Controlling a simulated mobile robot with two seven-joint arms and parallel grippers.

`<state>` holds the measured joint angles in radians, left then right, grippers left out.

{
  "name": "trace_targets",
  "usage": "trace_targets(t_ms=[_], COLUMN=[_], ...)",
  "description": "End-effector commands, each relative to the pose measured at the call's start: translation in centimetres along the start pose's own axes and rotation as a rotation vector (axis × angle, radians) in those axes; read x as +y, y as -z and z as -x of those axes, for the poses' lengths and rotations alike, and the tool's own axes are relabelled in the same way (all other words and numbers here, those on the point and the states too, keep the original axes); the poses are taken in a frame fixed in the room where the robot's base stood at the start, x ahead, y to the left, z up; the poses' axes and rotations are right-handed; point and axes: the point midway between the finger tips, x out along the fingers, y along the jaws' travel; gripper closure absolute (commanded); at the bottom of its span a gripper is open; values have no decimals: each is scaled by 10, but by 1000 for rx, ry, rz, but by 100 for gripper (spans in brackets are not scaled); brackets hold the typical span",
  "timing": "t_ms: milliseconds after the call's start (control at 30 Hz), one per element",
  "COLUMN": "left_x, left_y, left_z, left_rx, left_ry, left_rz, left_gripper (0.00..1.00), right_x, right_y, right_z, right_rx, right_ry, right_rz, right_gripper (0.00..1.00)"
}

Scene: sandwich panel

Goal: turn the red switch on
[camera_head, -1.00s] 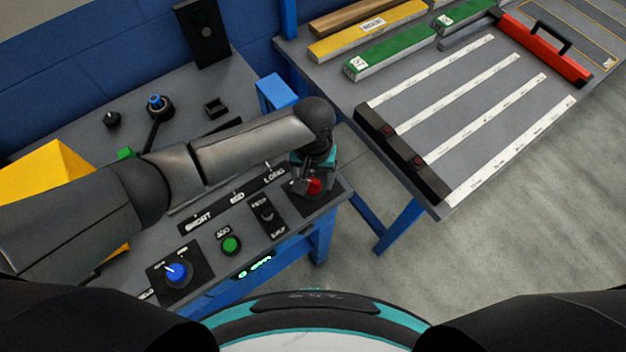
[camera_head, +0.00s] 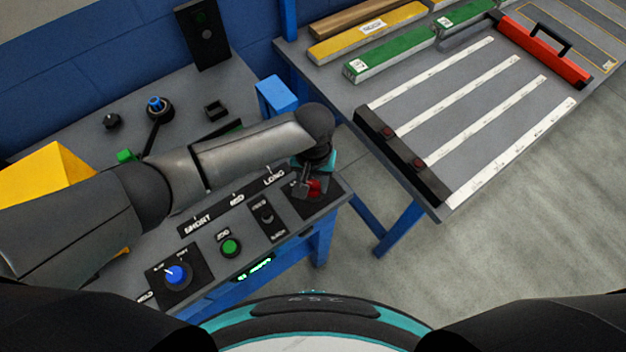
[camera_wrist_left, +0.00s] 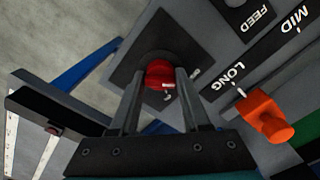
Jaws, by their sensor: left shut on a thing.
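The red switch (camera_head: 314,187) is a round red knob on a black plate at the right end of the grey control panel. In the left wrist view the red switch (camera_wrist_left: 160,74) shows between the fingertips of my left gripper (camera_wrist_left: 160,82), which is shut on it. In the head view my left gripper (camera_head: 308,182) reaches down over the switch and partly hides it. The lettering around the switch is mostly hidden or too small to read. My right gripper is not in view.
A blue knob (camera_head: 176,274), a green button (camera_head: 231,248) and a black rocker switch (camera_head: 265,213) sit along the panel front. An orange-red pointer (camera_wrist_left: 266,118) is close beside my gripper. A second table (camera_head: 470,130) stands to the right across a gap.

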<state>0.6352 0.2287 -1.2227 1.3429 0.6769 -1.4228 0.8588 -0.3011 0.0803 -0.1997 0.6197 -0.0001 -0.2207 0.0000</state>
Motion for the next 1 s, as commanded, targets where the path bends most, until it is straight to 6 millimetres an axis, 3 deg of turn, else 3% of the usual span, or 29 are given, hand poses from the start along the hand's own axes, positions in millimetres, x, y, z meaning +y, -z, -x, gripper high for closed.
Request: trace_targets(t_ms=[100,533,1000], left_x=[0,-1,0], left_y=[0,0,-1], left_z=[0,1,2], left_rx=[0,-2,-4], left_ry=[1,2,0], left_rz=[0,-62,-440], left_gripper=[100,100,100], right_x=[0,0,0], right_y=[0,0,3], right_z=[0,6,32], right_rx=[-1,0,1], right_ry=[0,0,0], right_rz=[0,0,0], right_gripper=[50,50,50])
